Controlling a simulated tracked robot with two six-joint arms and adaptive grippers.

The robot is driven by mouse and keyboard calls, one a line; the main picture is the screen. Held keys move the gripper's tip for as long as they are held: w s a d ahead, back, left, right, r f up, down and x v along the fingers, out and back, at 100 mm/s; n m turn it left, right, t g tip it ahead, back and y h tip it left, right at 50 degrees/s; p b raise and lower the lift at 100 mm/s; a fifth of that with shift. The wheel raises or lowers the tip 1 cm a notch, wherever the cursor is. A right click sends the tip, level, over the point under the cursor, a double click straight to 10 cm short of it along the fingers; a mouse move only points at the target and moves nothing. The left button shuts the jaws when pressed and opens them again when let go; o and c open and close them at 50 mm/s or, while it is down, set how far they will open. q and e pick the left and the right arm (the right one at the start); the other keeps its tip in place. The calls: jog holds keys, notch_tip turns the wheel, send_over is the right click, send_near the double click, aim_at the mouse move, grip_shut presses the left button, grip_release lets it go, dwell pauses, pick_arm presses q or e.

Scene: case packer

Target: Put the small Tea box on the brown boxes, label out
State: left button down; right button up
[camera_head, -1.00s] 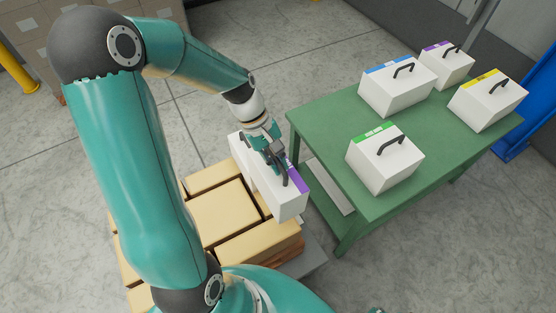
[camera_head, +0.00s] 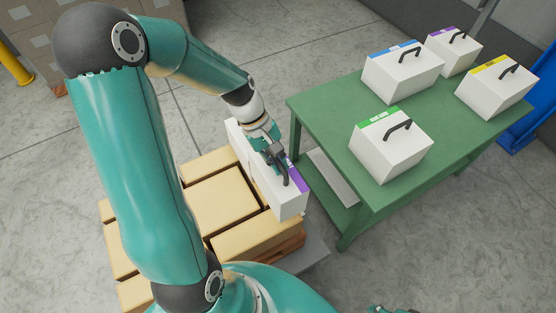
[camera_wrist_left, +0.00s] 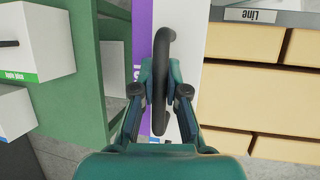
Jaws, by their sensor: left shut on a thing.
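My left gripper (camera_head: 271,152) is shut on the black handle of a white box (camera_head: 265,182) with a purple label band. The band is on the side toward the green table, and its print is too small or covered to read. The handle also shows between the fingers in the left wrist view (camera_wrist_left: 163,60). The held box is upright over the right edge of the brown boxes (camera_head: 220,200); I cannot tell whether it touches them. Another purple-banded white box (camera_head: 455,54) stands at the table's far end. A small teal part of my right arm shows at the bottom edge.
The green table (camera_head: 325,130) also holds white boxes with blue (camera_head: 402,75), yellow (camera_head: 496,90) and green (camera_head: 390,148) labels; the green one reads "Apple juice" in the wrist view. The brown boxes lie on a pallet. A narrow gap separates pallet and table.

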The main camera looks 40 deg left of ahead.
aim_at(278, 178)
pick_arm(q)
jog(key=shift+f+b, duration=2.85)
jog(key=shift+f, duration=1.05)
jog(key=c, duration=1.1)
grip_release()
